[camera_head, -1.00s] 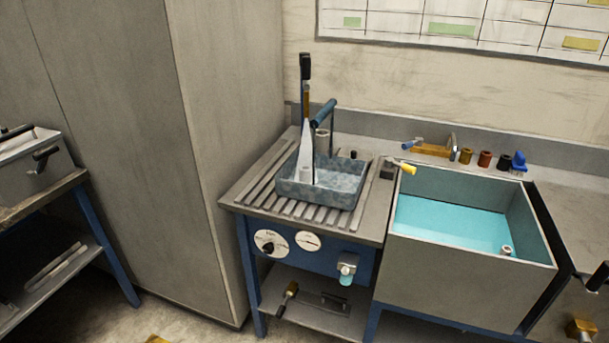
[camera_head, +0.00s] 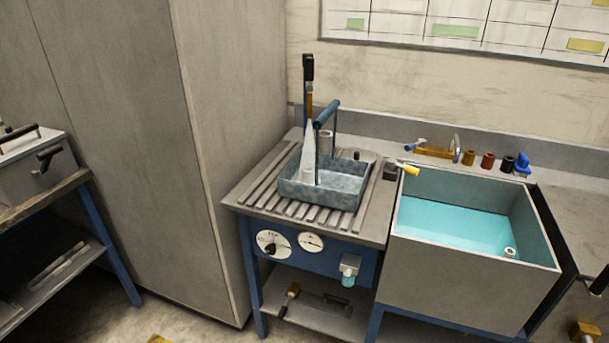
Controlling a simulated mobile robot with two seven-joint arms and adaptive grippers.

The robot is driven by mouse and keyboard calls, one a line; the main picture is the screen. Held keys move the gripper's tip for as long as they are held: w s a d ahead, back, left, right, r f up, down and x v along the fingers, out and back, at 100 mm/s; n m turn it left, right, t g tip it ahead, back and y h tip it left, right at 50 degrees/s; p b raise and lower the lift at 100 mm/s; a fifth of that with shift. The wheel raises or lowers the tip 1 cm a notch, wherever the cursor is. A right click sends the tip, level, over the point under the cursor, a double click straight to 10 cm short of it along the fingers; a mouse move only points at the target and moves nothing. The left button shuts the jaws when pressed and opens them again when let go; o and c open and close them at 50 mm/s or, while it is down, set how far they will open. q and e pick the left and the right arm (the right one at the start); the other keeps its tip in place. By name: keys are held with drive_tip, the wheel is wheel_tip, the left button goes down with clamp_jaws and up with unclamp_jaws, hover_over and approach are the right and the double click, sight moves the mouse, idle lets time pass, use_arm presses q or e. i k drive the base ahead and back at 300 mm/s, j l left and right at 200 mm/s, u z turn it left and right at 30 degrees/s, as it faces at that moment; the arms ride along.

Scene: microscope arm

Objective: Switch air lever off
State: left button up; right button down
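A small lever with a yellow tip (camera_head: 411,169) sticks out to the right from a dark block (camera_head: 391,170) on the slatted bench, beside the water basin. It may be the air lever, but I see no readable label. A tall upright rod with a black top (camera_head: 308,68) stands at the back of the same bench. A round dial with a black knob (camera_head: 271,245) is on the blue front panel. Neither of my grippers is in view.
A grey-blue tray (camera_head: 342,185) with a tall white cone (camera_head: 309,155) stands on the slatted bench (camera_head: 257,188). The water basin (camera_head: 470,282) is on the right. A tall grey cabinet (camera_head: 235,110) stands left of the bench. Some floor shows in front.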

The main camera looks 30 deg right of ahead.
sight(392, 162)
drive_tip(key=z, duration=1.55)
drive_tip(key=i+l, duration=0.35)
drive_tip(key=i+l+z, duration=0.15)
drive_tip(key=i+l, duration=0.2)
drive_tip(key=i, duration=0.2)
drive_tip(key=i+l, duration=0.3)
drive_tip(key=i, duration=0.2)
drive_tip(key=k+z, duration=0.05)
